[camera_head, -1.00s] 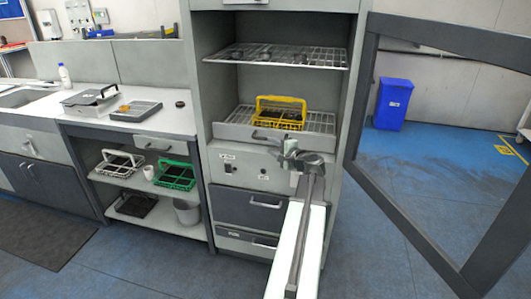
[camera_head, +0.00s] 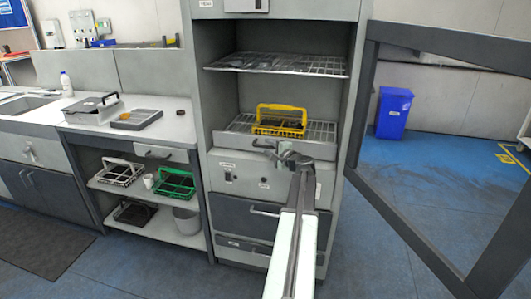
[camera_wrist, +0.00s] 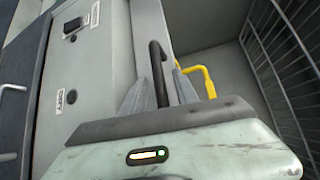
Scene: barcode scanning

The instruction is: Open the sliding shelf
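The sliding shelf (camera_head: 232,139) is the lower wire shelf with a grey front panel inside the open cabinet. Its dark handle (camera_head: 262,144) is on that front. A yellow basket (camera_head: 281,121) stands on the shelf. My gripper (camera_head: 279,152) is in front of the shelf, at the right end of the handle. In the wrist view, the dark handle (camera_wrist: 157,72) lies between the two grey fingers of my gripper (camera_wrist: 160,90). The fingers look apart, with a gap beside the handle. The fingertips are partly hidden in the head view.
The glass-framed cabinet door (camera_head: 440,45) stands open on the right. A fixed-looking upper wire shelf (camera_head: 280,63) is above. A control panel (camera_head: 240,178) and drawers (camera_head: 245,213) lie below. A counter (camera_head: 125,125) with trays is on the left.

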